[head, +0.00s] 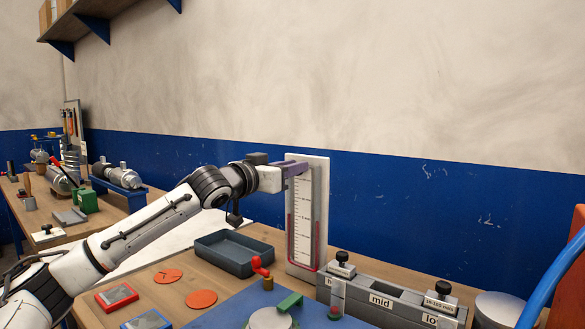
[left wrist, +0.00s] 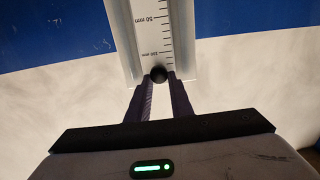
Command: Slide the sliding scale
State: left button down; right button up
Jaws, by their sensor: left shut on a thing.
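The sliding scale is a tall white upright board (head: 305,225) with a ruled strip and a red U-shaped line, standing at the back of the bench. It also shows in the left wrist view (left wrist: 152,35), with 50 mm and 100 mm marks. A round black knob (left wrist: 158,73) sits on the strip by the 100 mm mark. My left gripper (head: 297,168) is at the upper end of the board, with its purple fingers on either side of the knob, shut on it. The knob is hidden behind the fingers in the head view. My right gripper is out of view.
A dark tray (head: 232,253) lies left of the scale. A grey block labelled mid and lo (head: 390,300) is to its right. A red-handled lever (head: 260,266) and blue plate (head: 225,310) are in front. A blue hose (head: 550,280) crosses the right edge.

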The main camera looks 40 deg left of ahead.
pick_arm(q)
jog(key=c, duration=1.6)
grip_release()
jog(key=shift+o, duration=0.2)
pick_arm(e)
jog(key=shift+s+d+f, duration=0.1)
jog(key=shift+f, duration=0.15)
pick_arm(q)
jog(key=shift+s, duration=0.1)
